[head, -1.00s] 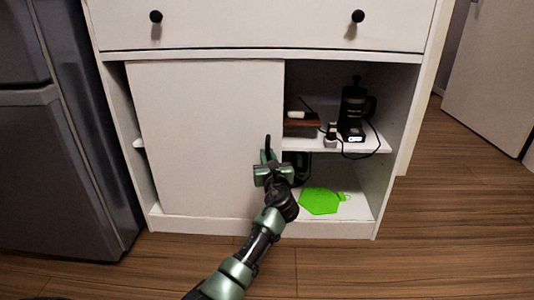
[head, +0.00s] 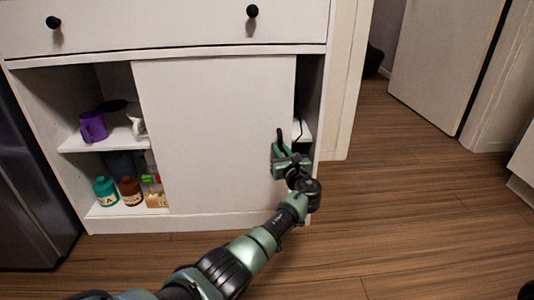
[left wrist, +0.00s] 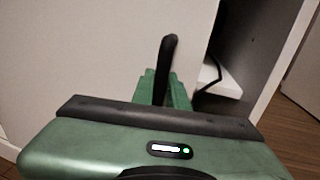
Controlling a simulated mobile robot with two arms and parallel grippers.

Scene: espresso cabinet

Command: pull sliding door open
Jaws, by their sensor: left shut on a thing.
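The white sliding door (head: 215,130) of the cabinet stands toward the right of the opening in the head view. It leaves a wide gap on its left and a narrow one on its right. My left gripper (head: 280,148) is at the door's right edge, shut on the black door handle (head: 281,136). In the left wrist view the handle (left wrist: 168,60) rises upright between the fingers of my gripper (left wrist: 165,88), close to the door's edge (left wrist: 110,50). My right gripper is not in view.
In the left opening a purple mug (head: 93,126) stands on the shelf. Below are a teal jar (head: 105,191), a brown jar (head: 130,190) and a small box (head: 155,194). A dark fridge (head: 30,190) stands at left. The wooden floor (head: 400,210) at right is clear.

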